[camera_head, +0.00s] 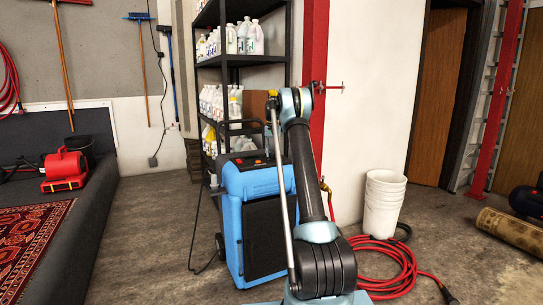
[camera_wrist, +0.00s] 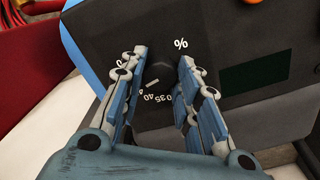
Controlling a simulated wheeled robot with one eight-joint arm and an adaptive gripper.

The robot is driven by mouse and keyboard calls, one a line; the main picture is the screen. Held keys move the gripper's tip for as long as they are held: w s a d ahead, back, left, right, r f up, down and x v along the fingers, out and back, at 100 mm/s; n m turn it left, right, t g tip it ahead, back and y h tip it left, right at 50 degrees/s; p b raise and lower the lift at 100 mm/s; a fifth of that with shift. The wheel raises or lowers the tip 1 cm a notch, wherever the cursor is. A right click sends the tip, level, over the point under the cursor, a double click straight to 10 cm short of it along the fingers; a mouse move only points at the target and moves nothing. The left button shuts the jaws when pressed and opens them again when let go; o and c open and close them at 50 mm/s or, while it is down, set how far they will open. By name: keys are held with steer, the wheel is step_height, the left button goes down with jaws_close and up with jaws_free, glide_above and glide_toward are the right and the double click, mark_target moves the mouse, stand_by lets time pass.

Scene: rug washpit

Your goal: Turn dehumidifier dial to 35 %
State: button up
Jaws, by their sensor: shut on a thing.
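The dehumidifier is a blue and black upright unit (camera_head: 231,205) on the floor, in the middle of the head view, partly behind my arm. Its dark control panel (camera_wrist: 110,40) fills much of the wrist view. The black round dial (camera_wrist: 158,70) sits between the two fingers of my gripper (camera_wrist: 163,72), which is shut on it. A short white pointer line on the dial slants toward the lower left, near the left end of the readable numbers. "35" and "40" show below the dial, and a "%" sign stands to its upper right. The fingers hide part of the scale.
A black shelf of bottles (camera_head: 240,60) stands behind the unit. White buckets (camera_head: 382,203) and a coiled red hose (camera_head: 385,262) lie to the right. A red blower (camera_head: 65,170) and a patterned rug (camera_head: 32,245) are on the left.

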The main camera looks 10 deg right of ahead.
steer(key=n, duration=0.5)
steer(key=shift+n, duration=0.3)
steer(key=n, duration=0.5)
steer(key=shift+n, duration=0.4)
steer(key=o, duration=1.1)
steer(key=shift+r, duration=0.1)
step_height(320, 180, up, 12)
steer(key=shift+f, duration=0.15)
